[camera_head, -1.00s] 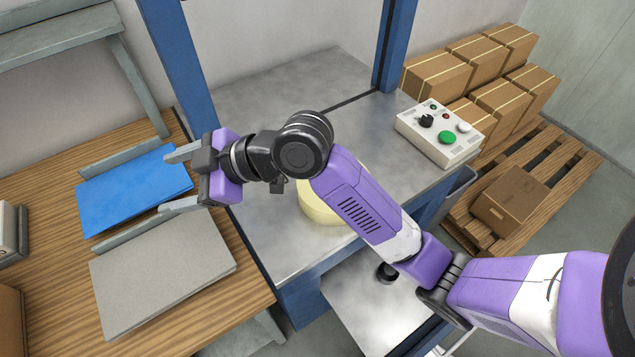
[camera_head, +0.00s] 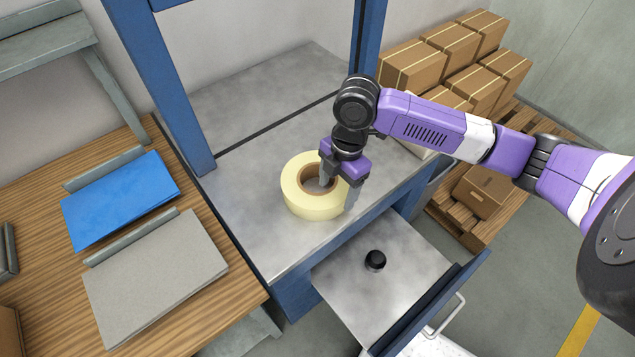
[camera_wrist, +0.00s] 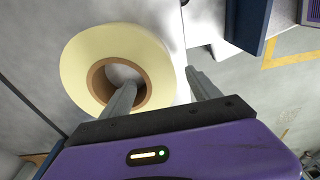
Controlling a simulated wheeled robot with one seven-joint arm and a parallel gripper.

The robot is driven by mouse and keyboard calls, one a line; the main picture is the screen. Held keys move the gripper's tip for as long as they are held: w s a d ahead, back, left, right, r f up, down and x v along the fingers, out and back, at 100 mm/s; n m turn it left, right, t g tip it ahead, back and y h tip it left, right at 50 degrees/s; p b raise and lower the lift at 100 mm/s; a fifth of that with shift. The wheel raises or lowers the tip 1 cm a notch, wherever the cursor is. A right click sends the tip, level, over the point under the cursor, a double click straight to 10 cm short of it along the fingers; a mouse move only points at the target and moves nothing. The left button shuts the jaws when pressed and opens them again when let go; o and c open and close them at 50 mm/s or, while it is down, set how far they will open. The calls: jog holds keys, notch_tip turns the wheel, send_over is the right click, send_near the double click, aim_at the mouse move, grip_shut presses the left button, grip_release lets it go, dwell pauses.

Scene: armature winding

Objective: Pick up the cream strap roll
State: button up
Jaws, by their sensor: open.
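The cream strap roll (camera_head: 298,195) lies flat on the grey metal table of the blue frame in the head view, its brown core hole facing up. My gripper (camera_head: 338,194) is open and points down at the roll's right side. One finger is at the core hole and the other is outside the right rim. The wrist view shows the roll (camera_wrist: 80,60) with one finger over the brown core and the other beyond the outer edge; my gripper (camera_wrist: 160,85) straddles the roll's wall. I cannot tell whether the fingers touch it.
Blue posts (camera_head: 165,90) rise from the table. A wooden bench (camera_head: 190,285) with a blue folder (camera_head: 120,200) and grey folder (camera_head: 155,275) stands left. Boxes (camera_head: 410,65) stand behind right.

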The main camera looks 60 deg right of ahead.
aim_at(335, 194)
jog(key=f, duration=0.2)
jog(key=f+p, duration=0.1)
jog(key=f, duration=0.1)
jog(key=shift+w+a+f, duration=0.15)
jog(key=shift+a+f, duration=0.05)
jog(key=shift+f, duration=0.2)
grip_shut()
jog(key=shift+r, duration=0.1)
